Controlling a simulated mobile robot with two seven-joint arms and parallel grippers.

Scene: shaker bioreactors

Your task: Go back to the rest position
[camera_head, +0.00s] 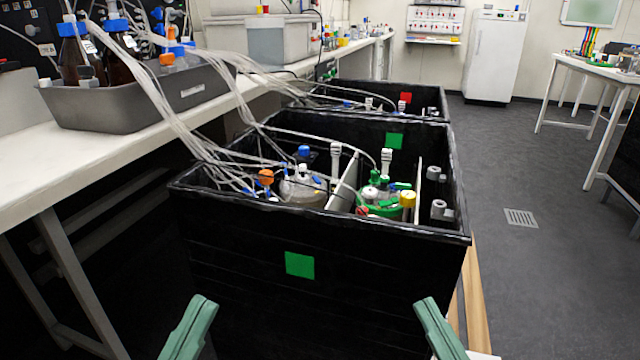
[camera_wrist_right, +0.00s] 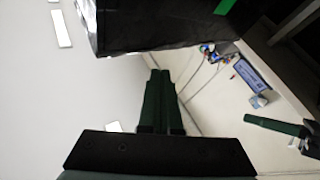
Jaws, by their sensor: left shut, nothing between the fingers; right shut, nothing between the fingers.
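My left gripper (camera_head: 198,312) and right gripper (camera_head: 432,314) show as green fingers at the bottom edge of the head view, one on each side and apart from each other. Both are in front of the near black box (camera_head: 240,262) and hold nothing. In the right wrist view, the two green fingers of my right gripper (camera_wrist_right: 160,88) lie together, shut and empty, with the black box (camera_wrist_right: 165,28) beyond them.
The near box holds bioreactor vessels (camera_head: 380,192) with tubes. A second black box (camera_head: 425,98) stands behind it. A bench (camera_head: 110,135) with a grey bottle tray (camera_head: 135,108) is at the left.

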